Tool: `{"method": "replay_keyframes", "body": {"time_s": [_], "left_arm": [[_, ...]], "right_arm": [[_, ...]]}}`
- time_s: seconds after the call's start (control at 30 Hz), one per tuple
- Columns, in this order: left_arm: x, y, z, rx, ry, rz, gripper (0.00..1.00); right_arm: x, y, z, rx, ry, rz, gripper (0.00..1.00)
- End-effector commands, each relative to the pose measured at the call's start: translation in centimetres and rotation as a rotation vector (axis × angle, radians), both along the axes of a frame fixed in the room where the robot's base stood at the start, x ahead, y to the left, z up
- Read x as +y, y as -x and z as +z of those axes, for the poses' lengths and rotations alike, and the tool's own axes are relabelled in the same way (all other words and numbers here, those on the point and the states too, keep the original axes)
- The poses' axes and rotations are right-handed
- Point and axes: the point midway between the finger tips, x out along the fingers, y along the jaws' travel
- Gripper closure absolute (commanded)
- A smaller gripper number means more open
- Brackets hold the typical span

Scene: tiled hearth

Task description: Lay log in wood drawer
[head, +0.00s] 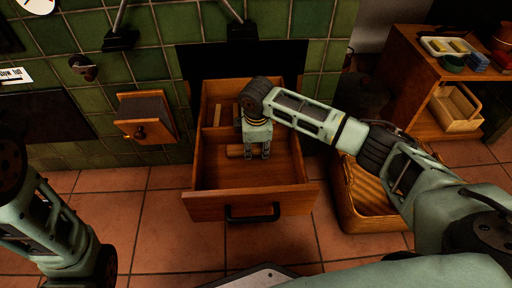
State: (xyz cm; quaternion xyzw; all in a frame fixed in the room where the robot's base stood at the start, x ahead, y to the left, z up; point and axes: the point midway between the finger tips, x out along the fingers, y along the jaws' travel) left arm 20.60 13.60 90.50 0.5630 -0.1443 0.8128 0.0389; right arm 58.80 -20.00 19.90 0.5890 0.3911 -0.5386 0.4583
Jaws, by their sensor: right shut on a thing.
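The wood drawer (220,207) is pulled out in the middle of the head view, with a black handle on its front. My right gripper (258,156) points down inside it, shut on a small brown log (235,151). The log's left end shows beside the fingers. The log is low in the drawer's front part; I cannot tell whether it touches the floor. The gripper hides the rest of the log. My left arm shows at the lower left, but its gripper is out of view.
A light piece of wood (217,115) is in the drawer's back part. A small wooden box (145,117) sticks out from the green tiled wall. A wooden shelf unit (408,47) stands at the right.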

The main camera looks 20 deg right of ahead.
Motion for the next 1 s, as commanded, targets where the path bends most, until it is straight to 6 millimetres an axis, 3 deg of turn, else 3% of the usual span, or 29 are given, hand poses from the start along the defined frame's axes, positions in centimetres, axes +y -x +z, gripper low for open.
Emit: {"method": "replay_keyframes", "body": {"time_s": [0.17, 0.2, 0.4, 0.77, 1.0], "left_arm": [[0.0, 0.0, 0.0, -0.001, 0.000, 0.000, 0.60], [0.0, 0.0, 0.0, -0.001, 0.000, 0.000, 0.60], [0.0, 0.0, 0.0, -0.001, 0.000, 0.000, 0.60], [0.0, -0.2, 0.0, 0.006, 0.002, 0.000, 0.60], [0.0, -0.1, 0.0, 0.003, 0.001, 0.000, 0.60]], "right_arm": [[0.0, 0.0, 0.0, -0.001, 0.000, 0.000, 1.00], [0.0, 0.0, 0.0, -0.001, 0.000, 0.000, 0.72], [0.0, 0.0, 0.0, 0.000, 0.000, 0.000, 0.54], [0.0, 0.0, 0.3, -0.001, -0.001, 0.000, 0.53], [0.1, 0.3, 4.1, -0.004, -0.001, 0.001, 0.53]]}}
